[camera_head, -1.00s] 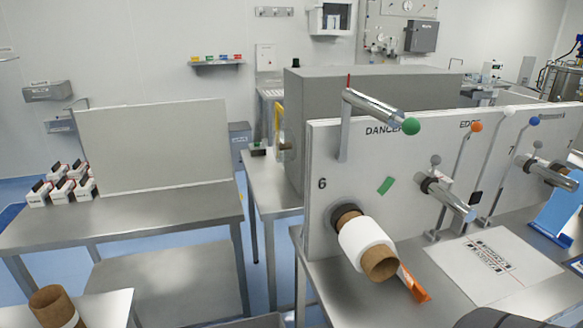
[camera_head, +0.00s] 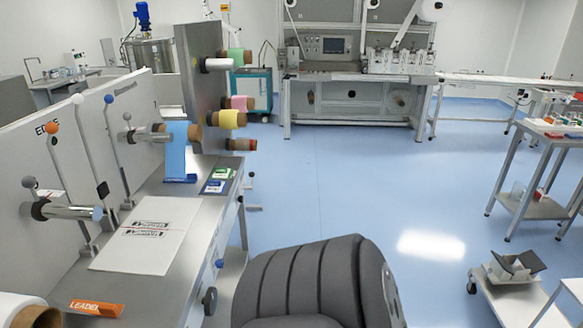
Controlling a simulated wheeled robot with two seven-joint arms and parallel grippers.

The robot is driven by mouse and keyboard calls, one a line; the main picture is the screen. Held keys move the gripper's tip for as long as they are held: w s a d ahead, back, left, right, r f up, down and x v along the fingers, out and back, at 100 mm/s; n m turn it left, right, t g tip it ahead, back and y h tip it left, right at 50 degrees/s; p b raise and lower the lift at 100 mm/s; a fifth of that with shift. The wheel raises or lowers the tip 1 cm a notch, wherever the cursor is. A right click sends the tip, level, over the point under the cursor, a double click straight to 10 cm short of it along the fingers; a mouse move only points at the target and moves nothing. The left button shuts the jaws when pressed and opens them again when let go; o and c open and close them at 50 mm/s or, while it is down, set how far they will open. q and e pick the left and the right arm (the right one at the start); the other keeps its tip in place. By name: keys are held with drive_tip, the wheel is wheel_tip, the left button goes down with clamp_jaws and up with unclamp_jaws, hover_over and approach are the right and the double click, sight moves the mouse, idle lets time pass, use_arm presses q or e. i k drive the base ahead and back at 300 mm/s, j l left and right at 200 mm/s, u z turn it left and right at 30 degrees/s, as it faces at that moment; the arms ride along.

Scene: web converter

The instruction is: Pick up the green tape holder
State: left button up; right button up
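A small flat green item (camera_head: 223,173) lies at the far right end of the steel bench, beside a similar blue item (camera_head: 214,187). It may be the green tape holder, but it is too small to be sure. A green roll (camera_head: 237,56) also sits on an upper spindle of the upright panel behind the bench. Neither of my grippers shows in the head view, and nothing is seen held.
The steel bench (camera_head: 150,285) carries a printed sheet (camera_head: 146,235), a blue stand (camera_head: 179,150) and an orange LEADER strip (camera_head: 97,307). A dark ribbed shape (camera_head: 305,275), like a chair back, fills the bottom middle. Blue floor (camera_head: 370,190) is open to the right of the bench.

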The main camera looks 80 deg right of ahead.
sight(219, 172)
drive_tip(key=z, duration=2.05)
drive_tip(key=i+l+u, duration=0.1)
drive_tip(key=i+l, duration=0.45)
drive_tip(key=l, duration=0.25)
drive_tip(key=i+l+u, duration=0.15)
drive_tip(key=i+l, duration=0.15)
drive_tip(key=l, duration=0.15)
drive_tip(key=i+l, duration=0.25)
drive_tip(key=l, duration=0.2)
drive_tip(key=u, duration=0.05)
